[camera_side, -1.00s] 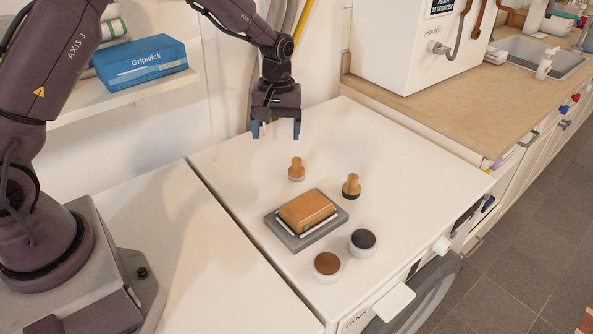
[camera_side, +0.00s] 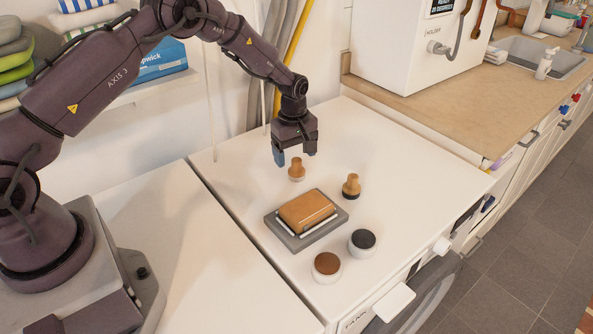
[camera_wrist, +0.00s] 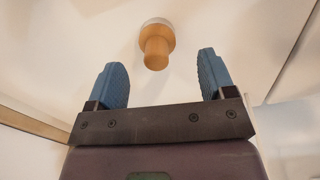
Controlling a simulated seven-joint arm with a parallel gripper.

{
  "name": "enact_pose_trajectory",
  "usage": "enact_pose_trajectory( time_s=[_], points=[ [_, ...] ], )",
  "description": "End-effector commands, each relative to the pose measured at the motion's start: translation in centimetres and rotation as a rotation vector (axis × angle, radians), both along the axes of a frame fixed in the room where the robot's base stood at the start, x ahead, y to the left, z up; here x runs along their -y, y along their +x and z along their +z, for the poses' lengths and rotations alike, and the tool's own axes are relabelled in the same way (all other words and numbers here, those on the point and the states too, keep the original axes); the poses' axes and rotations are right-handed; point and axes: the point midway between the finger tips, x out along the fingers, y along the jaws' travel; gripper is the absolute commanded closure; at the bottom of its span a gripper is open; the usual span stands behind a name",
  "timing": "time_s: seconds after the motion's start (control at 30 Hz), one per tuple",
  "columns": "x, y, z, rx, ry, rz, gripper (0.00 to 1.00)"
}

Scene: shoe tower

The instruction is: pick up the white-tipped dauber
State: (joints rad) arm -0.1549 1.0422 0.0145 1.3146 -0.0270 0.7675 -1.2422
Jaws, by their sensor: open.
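The white-tipped dauber (camera_side: 296,170) stands upright on the white machine top, its orange-brown wooden handle up and its pale tip down. In the wrist view the dauber (camera_wrist: 155,46) shows beyond the fingertips, between their lines and apart from them. My gripper (camera_side: 294,158) is just above and behind the dauber in the side view. In the wrist view my gripper (camera_wrist: 162,72) has its two blue fingers spread, with nothing between them. A second dauber (camera_side: 351,187), with a dark tip, stands to the right.
A tan block (camera_side: 307,210) sits on a grey tray (camera_side: 284,236) in front of the daubers. Two round tins, one brown-topped (camera_side: 327,264) and one dark-topped (camera_side: 363,241), stand nearer the front edge. The machine top's right rear is clear.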

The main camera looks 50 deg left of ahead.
Motion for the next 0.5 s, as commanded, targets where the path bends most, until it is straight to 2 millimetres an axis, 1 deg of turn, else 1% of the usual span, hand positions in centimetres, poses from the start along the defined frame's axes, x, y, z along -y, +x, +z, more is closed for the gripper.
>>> enact_pose_trajectory(
  time_s=[0.07, 0.3, 0.4, 0.5],
  points=[
    [0.0, 0.0, -0.6, -0.001, 0.0, 0.0, 0.24],
    [-0.1, 0.4, -4.2, -0.001, 0.0, 0.001, 0.24],
    [-0.1, 0.4, -5.0, 0.002, 0.001, 0.0, 0.24],
    [-0.1, 0.5, -5.2, 0.003, 0.001, 0.0, 0.24]
  ],
)
